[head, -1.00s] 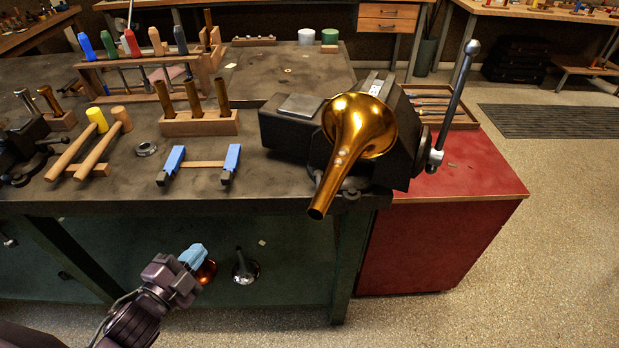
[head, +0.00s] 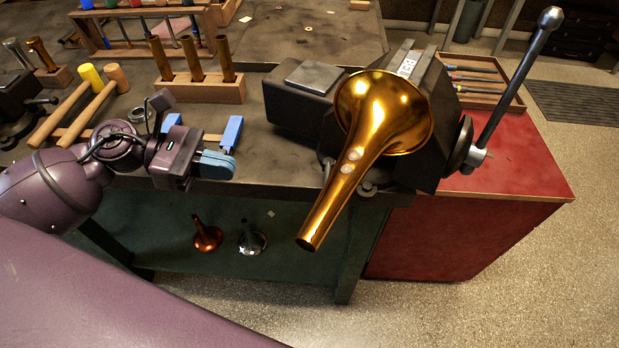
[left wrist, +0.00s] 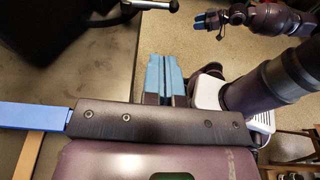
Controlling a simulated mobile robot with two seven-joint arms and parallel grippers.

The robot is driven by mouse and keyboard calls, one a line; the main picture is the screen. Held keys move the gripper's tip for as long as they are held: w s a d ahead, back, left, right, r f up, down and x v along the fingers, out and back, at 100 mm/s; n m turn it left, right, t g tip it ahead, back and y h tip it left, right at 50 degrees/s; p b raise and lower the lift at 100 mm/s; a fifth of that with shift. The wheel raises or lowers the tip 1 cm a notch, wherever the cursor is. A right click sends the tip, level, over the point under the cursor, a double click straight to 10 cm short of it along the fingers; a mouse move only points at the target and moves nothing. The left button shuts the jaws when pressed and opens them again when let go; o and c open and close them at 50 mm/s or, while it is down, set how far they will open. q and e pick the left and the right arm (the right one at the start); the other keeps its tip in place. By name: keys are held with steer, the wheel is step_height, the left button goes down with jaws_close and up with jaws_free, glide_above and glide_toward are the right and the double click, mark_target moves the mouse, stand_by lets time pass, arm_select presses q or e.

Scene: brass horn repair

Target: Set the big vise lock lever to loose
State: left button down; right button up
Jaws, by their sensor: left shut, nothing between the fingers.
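The big vise (head: 300,105) is black and stands at the bench's right corner, with a brass horn bell (head: 372,125) in front of its jaws. A small dark-knobbed lever (head: 367,188) shows low at its base, partly hidden behind the bell. In the left wrist view, a short silver lever with a dark end (left wrist: 150,5) is at the top edge. I cannot tell its setting. My left gripper (head: 218,164) is shut and empty, left of the vise at the bench's front edge; its blue fingers (left wrist: 166,75) point toward the lever's side. My right gripper (left wrist: 208,20) is small at the top right.
A long ball-ended vise handle (head: 515,80) rises on the right. A red cabinet (head: 510,180) adjoins the bench. The floor in front is clear.

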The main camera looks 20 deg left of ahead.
arm_select(q)
steer(key=p+x, duration=0.1)
steer(key=x, duration=1.3)
steer(key=shift+w, duration=0.1)
